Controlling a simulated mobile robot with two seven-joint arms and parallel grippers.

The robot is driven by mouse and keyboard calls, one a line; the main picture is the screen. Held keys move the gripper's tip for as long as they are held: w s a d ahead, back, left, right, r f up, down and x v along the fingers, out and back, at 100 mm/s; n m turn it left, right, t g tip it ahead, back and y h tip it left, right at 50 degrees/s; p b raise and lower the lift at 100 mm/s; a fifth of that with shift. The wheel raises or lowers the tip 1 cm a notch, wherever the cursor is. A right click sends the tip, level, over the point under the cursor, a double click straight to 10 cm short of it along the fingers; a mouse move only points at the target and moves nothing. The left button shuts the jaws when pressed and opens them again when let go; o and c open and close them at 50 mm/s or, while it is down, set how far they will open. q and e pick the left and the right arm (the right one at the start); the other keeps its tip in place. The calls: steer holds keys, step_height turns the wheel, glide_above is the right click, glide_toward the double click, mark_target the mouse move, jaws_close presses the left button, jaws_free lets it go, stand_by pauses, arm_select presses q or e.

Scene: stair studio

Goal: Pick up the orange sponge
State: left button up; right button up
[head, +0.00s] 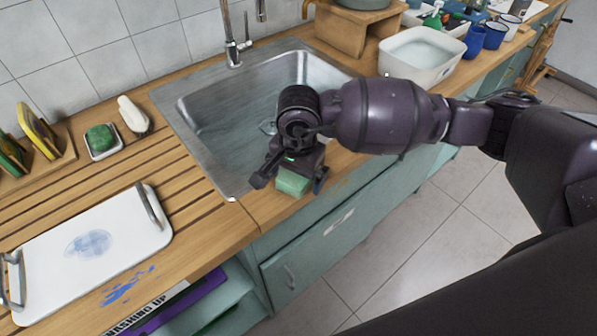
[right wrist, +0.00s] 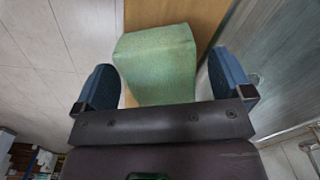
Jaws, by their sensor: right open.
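No clearly orange sponge shows in either view. A green block that looks like a sponge (head: 293,183) is at the counter's front edge, just in front of the sink. My right gripper (head: 290,180) is over it, pointing down, with one finger on each side. In the right wrist view the green sponge (right wrist: 158,65) sits between the two blue-padded fingers of the gripper (right wrist: 162,75), with a gap visible at both sides. The jaws are open. The gripper hides part of the sponge's top in the head view. My left gripper does not show.
The steel sink (head: 225,150) with its tap (head: 235,50) lies behind. A white tray (head: 90,245) with handles, a dish with a green item (head: 101,138) and a white bottle (head: 133,115) are left. A white basin (head: 420,58) stands right. Floor (head: 400,240) lies below the edge.

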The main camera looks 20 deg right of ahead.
steer(key=c, duration=1.1)
steer(key=shift+o, duration=0.2)
step_height(320, 180, up, 20)
steer(key=p, duration=0.1)
steer(key=o, duration=0.3)
steer(key=shift+c, duration=0.9)
steer(key=shift+a, duration=0.1)
